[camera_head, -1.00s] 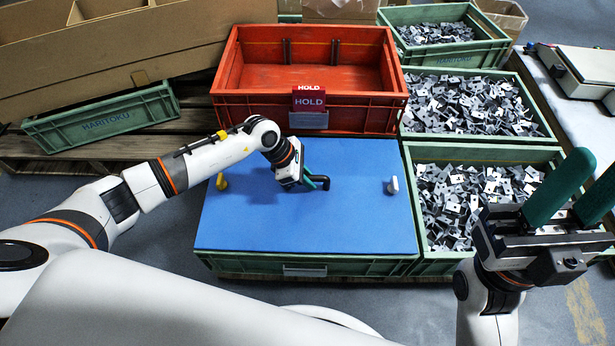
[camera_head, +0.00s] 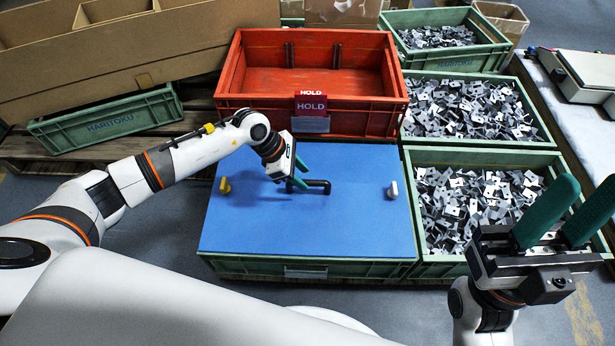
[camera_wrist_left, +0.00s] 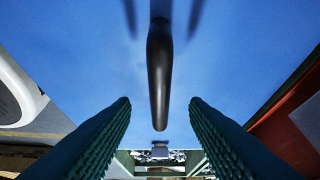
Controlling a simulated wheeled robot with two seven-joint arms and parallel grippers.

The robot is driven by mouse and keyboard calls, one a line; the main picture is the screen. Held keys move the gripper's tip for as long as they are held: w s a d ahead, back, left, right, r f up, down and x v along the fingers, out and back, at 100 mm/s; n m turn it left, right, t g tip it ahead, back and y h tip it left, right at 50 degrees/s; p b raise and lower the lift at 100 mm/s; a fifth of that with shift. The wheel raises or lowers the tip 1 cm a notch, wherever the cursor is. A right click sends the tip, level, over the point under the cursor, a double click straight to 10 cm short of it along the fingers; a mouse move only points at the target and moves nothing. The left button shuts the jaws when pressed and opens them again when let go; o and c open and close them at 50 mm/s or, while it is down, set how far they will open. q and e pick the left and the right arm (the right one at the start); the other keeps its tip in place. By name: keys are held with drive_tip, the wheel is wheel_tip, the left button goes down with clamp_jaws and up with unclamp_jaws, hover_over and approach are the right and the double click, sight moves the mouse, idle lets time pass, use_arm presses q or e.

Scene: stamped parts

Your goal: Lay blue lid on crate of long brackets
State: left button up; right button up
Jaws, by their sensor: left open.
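The blue lid (camera_head: 300,225) lies flat over a green crate (camera_head: 345,267) in front of the red crate. It has a black handle (camera_head: 312,187) near its middle, with a yellow clip at the left and a pale one at the right. My left gripper (camera_head: 298,178) is open and empty just above the lid at the handle. In the left wrist view the green fingers (camera_wrist_left: 160,115) stand apart, and the black handle (camera_wrist_left: 159,70) shows beyond them, lined up with the gap. My right gripper (camera_head: 555,215) is at the right with its green fingers spread apart, holding nothing visible.
A red crate (camera_head: 235,100) with a HOLD tag (camera_head: 310,104) is empty behind the lid. Several green crates of metal brackets (camera_head: 475,205) stand along the right. Another green crate (camera_head: 105,120) lies under cardboard dividers (camera_head: 110,45) at the left.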

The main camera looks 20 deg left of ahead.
use_arm(q)
drive_tip(key=p+v, duration=0.2)
drive_tip(key=v, duration=0.5)
drive_tip(key=shift+r, duration=0.2)
drive_tip(key=shift+a, duration=0.1)
